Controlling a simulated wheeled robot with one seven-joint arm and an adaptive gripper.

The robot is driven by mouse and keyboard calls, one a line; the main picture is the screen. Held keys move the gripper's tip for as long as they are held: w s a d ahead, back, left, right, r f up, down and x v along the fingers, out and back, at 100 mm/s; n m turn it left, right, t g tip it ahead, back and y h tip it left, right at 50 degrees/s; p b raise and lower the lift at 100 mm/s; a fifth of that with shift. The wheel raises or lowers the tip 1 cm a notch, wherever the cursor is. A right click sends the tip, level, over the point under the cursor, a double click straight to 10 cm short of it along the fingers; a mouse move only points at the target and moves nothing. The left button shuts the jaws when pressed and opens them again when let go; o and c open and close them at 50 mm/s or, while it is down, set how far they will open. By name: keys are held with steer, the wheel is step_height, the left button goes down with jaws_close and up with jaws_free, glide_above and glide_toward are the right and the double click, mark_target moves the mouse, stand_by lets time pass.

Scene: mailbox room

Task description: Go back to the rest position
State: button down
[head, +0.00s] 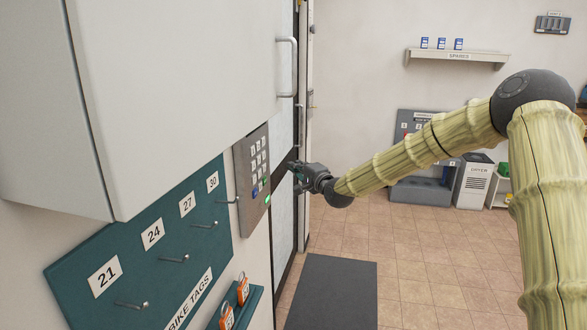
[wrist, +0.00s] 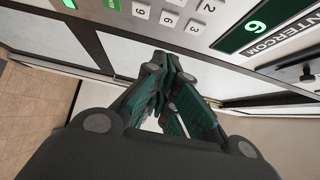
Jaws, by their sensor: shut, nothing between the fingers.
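My gripper (head: 296,176) is at the end of my outstretched arm in the head view, close to the wall at the right of a grey keypad panel (head: 252,172). Its fingers (wrist: 168,92) are together and empty in the wrist view. The keypad has white keys and a lit green indicator near its bottom edge. In the wrist view the keypad (wrist: 165,12) lies beyond the fingertips at the top. I cannot tell whether the fingertips touch anything.
A teal bike tags board (head: 150,255) with hooks and a white cabinet (head: 180,90) with a handle (head: 290,67) stand close on the left. A spares shelf (head: 457,57) and a dryer bin (head: 474,180) are at the back. A dark mat (head: 330,292) lies on open tiled floor.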

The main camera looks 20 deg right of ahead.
steer(key=shift+s+r, duration=0.15)
steer(key=shift+s, duration=0.05)
stand_by(0.3)
steer(key=s+a+f+n+g, duration=0.2)
steer(key=s+a+f, duration=0.3)
steer(key=f, duration=0.6)
steer(key=s+a+f+n+g, duration=0.25)
steer(key=s+f, duration=0.45)
steer(key=f, duration=0.4)
steer(key=s+a+f+n+g, duration=0.1)
steer(key=s+a+f+g, duration=0.3)
steer(key=f, duration=0.7)
steer(key=s+a+f+n+g, duration=0.2)
steer(key=s+f, duration=0.5)
steer(key=s, duration=0.3)
steer(key=s+a+f+n+g, duration=0.1)
steer(key=s+a+f+n, duration=0.1)
steer(key=s+f, duration=0.65)
steer(key=s+d+f+n+g+h, duration=0.1)
steer(key=s+f+n+g, duration=0.1)
steer(key=s, duration=1.4)
steer(key=s+d+f+n+g+h, duration=0.2)
steer(key=s+n+g, duration=0.2)
steer(key=s, duration=1.2)
steer(key=shift+s+d+f, duration=0.15)
steer(key=shift+d+f, duration=0.1)
steer(key=shift+f, duration=0.05)
